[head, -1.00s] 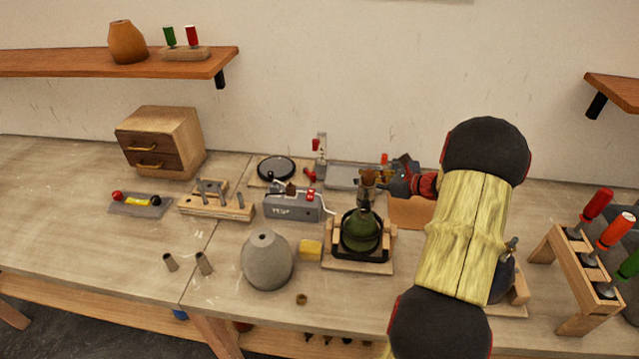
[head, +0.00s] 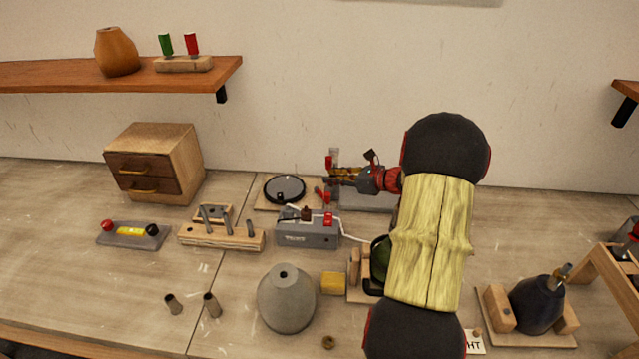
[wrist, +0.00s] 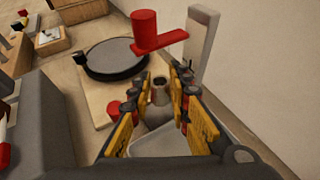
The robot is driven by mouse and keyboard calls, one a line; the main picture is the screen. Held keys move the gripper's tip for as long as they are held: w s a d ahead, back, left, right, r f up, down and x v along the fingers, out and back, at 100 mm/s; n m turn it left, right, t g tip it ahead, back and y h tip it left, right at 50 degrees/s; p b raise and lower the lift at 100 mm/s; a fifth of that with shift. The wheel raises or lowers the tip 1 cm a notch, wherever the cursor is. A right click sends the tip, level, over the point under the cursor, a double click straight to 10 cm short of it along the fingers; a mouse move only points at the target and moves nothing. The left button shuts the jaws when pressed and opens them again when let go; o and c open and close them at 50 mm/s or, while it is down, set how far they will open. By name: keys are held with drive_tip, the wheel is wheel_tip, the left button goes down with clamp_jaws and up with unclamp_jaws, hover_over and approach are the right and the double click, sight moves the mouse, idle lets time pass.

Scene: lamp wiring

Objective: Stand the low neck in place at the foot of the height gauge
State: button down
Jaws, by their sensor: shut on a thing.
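My gripper (head: 345,176) reaches left at the back of the bench, in front of the height gauge. In the wrist view its fingers (wrist: 162,90) are shut on a small grey tube with a dark open top, the low neck (wrist: 160,96). The neck looks roughly upright. The height gauge shows as a pale post (wrist: 198,45) with a red pointer arm (wrist: 160,44) beyond and above the fingers. In the head view the gauge post (head: 335,155) is partly covered by my gripper. I cannot tell whether the neck touches the surface beneath it.
A round black disc (head: 284,188) on a board lies left of the gauge. A grey tester box (head: 308,234) stands in front. A grey shade (head: 286,299), yellow block (head: 333,284) and two tubes (head: 173,304) (head: 212,305) stand nearer. My arm hides part of the green lamp's cradle.

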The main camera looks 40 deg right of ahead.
sight(333, 194)
drive_tip(key=shift+f+b, duration=1.55)
drive_tip(key=shift+f, duration=0.1)
drive_tip(key=shift+f, duration=0.2)
drive_tip(key=c, duration=2)
unclamp_jaws()
drive_tip(key=shift+o, duration=0.2)
